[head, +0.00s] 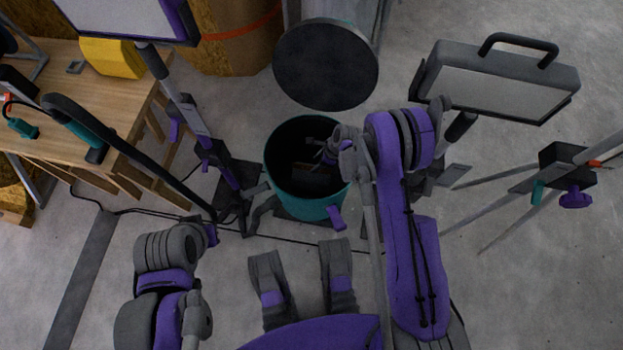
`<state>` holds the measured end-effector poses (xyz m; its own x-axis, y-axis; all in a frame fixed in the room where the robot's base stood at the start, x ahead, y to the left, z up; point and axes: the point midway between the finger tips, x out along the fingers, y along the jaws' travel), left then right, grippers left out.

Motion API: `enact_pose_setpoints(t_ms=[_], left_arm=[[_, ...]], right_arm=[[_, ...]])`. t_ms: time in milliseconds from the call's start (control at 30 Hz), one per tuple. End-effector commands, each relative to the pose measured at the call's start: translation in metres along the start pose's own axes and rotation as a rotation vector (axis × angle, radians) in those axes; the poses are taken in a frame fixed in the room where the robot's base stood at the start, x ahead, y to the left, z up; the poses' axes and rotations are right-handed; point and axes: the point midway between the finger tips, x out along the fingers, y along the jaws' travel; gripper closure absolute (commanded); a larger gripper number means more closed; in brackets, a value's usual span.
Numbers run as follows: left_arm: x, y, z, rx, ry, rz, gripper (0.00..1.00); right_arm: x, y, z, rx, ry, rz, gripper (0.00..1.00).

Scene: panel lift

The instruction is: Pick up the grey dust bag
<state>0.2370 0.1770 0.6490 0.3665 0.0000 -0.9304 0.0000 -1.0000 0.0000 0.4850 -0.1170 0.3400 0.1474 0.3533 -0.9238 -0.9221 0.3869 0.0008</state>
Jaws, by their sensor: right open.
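A teal bin (300,207) stands open on the floor in the middle of the head view, with its round dark lid (326,64) raised behind it. My right arm reaches over the bin from the right. My right gripper (318,152) is open, inside or just over the bin's mouth. A dark grey shape (305,178) shows in the shadowed bin below the gripper; I cannot tell for sure that it is the dust bag. I see no contact between them. My left arm shows at the lower left, but its gripper cannot be made out.
A wooden bench (75,130) with a yellow object (112,58) stands at left. A black hose (125,150) runs from it towards the bin. Work lamps (497,80) on stands flank the bin, and tripod legs spread at right. The floor at lower right is clear.

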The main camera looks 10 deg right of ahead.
Motion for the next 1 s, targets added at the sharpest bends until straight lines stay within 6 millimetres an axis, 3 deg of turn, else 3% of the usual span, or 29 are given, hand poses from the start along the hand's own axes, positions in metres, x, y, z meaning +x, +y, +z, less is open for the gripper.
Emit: enact_pose_setpoints(t_ms=[367, 1000], left_arm=[[0.013, 0.000, 0.003, 0.000, 0.001, 0.000, 1.00], [0.013, 0.000, 0.002, 0.000, 0.001, 0.000, 1.00]], right_arm=[[0.048, 0.001, -0.001, -0.002, 0.000, -0.001, 0.52], [0.052, 0.002, -0.002, -0.001, 0.000, -0.001, 0.52]])
